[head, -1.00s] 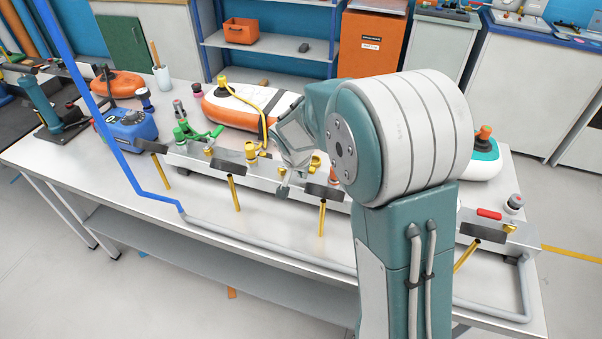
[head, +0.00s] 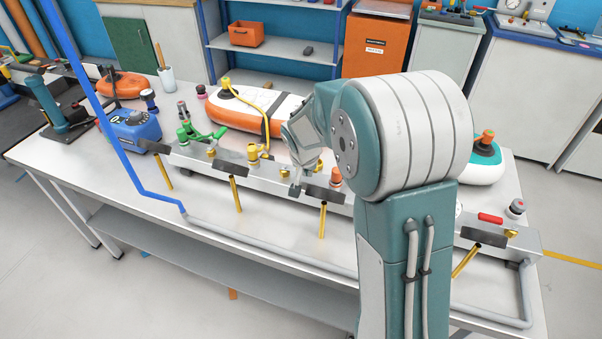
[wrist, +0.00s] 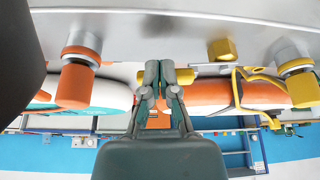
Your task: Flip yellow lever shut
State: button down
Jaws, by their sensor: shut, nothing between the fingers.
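A silver manifold (head: 215,172) runs along the bench with yellow fittings on it. A small yellow lever-like piece (wrist: 180,76) shows just behind my fingertips in the wrist view; I cannot tell if they touch it. My gripper (head: 296,190) is shut and empty, pointing down at the manifold; its fingers also show in the wrist view (wrist: 160,75). A yellow valve (head: 253,153) with a yellow hose stands left of my gripper, and an orange knob (head: 335,177) stands to its right. My arm hides part of the manifold.
An orange-and-white inflatable (head: 235,110) lies behind the manifold. A green valve (head: 187,133) and a blue pump (head: 133,130) stand at the left. A grey pipe (head: 270,243) runs along the bench's front edge. The front strip of the benchtop is mostly clear.

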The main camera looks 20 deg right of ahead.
jog(key=shift+w+d, duration=0.95)
jog(key=shift+w, duration=0.2)
jog(key=shift+w+d, duration=0.2)
jog(key=shift+w, duration=0.6)
jog(key=shift+w+a+n+t+y, duration=0.2)
jog(key=shift+w+n+y, duration=0.4)
jog(key=shift+w+n, duration=0.85)
jog(key=shift+w+a+n+t+y, duration=0.15)
jog(key=shift+w+n+y, duration=0.45)
jog(key=shift+w+n, duration=0.8)
jog(key=shift+s+a+n, duration=0.1)
jog(key=shift+s+n, duration=0.05)
jog(key=shift+n, duration=0.1)
